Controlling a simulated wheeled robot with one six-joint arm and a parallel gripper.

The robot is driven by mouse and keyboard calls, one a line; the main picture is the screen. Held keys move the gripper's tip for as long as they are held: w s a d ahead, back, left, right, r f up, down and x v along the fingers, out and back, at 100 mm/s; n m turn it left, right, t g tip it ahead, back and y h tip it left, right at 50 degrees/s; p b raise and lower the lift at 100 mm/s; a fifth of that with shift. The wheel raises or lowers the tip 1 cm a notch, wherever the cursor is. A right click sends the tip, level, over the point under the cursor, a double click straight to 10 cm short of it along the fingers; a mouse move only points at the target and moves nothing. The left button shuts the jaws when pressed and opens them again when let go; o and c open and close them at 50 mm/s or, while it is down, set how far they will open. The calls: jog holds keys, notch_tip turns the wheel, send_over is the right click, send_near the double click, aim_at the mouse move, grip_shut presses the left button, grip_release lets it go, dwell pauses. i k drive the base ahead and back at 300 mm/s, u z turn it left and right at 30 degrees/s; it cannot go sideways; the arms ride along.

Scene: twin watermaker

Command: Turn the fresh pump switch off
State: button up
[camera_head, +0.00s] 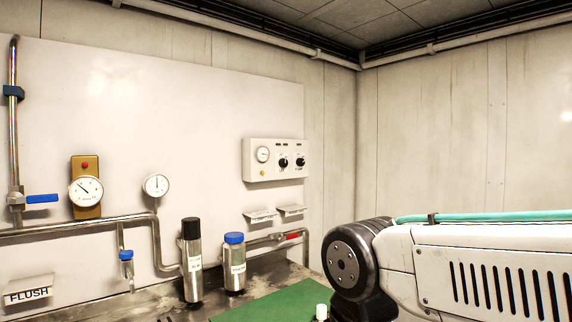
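A white control box (250,173) is mounted on the wall panel right of centre. It carries a small round gauge (263,154) and two black rotary knobs, a left one (283,163) and a right one (300,161). Small labels sit by the knobs but are too small to read, so I cannot tell which is the fresh pump switch or its exact setting. A small yellowish button (262,173) is under the gauge. My arm reaches in from the lower right, apart from the box in the picture. My gripper is not in view.
Pipes run along the wall with a blue-handled valve (42,199), gauges (86,190) and a red-handled valve (293,236). A dark-capped cylinder (192,270) and blue-capped container (235,267) stand on the metal counter beside a green mat (280,304). Two small label plates are below the box.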

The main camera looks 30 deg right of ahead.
aim_at(300, 162)
jog(key=i, duration=0.85)
jog(key=z, duration=0.1)
